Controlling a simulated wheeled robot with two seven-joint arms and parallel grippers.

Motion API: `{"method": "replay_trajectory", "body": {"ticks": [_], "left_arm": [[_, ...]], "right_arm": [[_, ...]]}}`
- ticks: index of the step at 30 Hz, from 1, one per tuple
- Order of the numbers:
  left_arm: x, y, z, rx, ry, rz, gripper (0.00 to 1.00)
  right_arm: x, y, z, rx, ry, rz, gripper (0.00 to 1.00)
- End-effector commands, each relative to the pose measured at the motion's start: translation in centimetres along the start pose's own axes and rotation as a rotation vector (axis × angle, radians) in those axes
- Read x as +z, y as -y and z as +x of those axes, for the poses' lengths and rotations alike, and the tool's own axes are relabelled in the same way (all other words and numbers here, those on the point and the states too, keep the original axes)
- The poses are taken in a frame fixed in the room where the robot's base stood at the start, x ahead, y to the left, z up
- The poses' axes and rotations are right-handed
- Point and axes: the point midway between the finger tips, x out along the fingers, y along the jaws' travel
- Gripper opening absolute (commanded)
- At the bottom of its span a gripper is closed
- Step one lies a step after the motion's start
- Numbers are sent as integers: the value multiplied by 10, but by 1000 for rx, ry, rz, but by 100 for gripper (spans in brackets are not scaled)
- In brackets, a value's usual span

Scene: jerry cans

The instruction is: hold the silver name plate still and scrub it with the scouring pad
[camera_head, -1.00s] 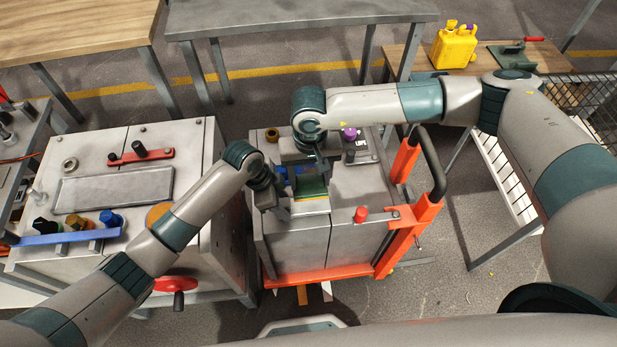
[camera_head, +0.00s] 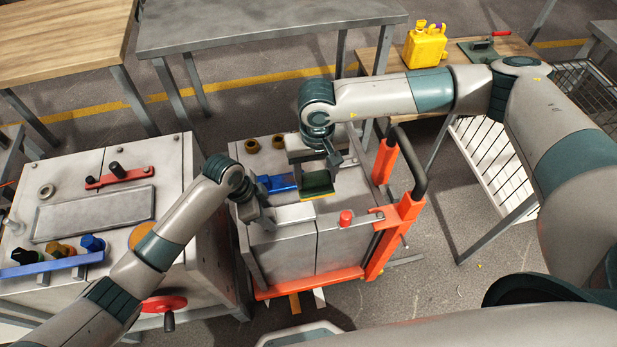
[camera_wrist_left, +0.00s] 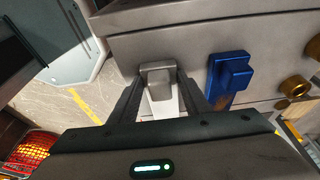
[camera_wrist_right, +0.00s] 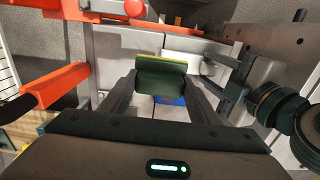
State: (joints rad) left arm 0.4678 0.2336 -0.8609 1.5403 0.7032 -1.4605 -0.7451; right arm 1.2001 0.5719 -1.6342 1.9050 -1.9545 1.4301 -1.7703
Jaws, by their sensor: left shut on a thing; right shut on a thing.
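The silver name plate (camera_head: 295,213) lies on the grey cart top in the head view. My left gripper (camera_head: 262,219) is shut on it at its left end. The left wrist view shows its raised silver block (camera_wrist_left: 160,92) between the fingers. The green scouring pad (camera_head: 317,185) with its yellow layer is held by my right gripper (camera_head: 318,176), shut on it, just behind and right of the plate. In the right wrist view the pad (camera_wrist_right: 162,80) is between the fingers, and a light plate (camera_wrist_right: 182,43) shows past it. The pad appears apart from the plate.
A blue plate (camera_head: 276,183) lies behind the silver one, with brass-coloured caps (camera_head: 251,146) further back. A red knob (camera_head: 346,218) and an orange cart handle (camera_head: 396,220) stand to the right. A bench with a red handwheel (camera_head: 163,304) is at left. A yellow jerry can (camera_head: 426,46) stands far right.

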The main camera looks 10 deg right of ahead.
Motion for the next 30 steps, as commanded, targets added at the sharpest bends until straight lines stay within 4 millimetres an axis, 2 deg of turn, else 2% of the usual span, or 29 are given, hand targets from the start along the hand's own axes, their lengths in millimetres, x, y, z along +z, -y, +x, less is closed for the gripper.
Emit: {"method": "replay_trajectory", "body": {"ticks": [9,18,19,21,22,30], "left_arm": [[0,0,0,0,0,0,16],[0,0,0,0,0,0,16],[0,0,0,0,0,0,46],[0,0,0,0,0,0,62],[0,0,0,0,0,0,65],[0,0,0,0,0,0,65]], "right_arm": [[1,-16,-8,0,0,1,25],[1,-18,-9,0,0,0,25],[1,-18,-9,0,0,0,25],[1,-18,-9,0,0,0,25],[1,-18,-9,0,0,0,25],[1,-18,-9,0,0,0,25]]}}
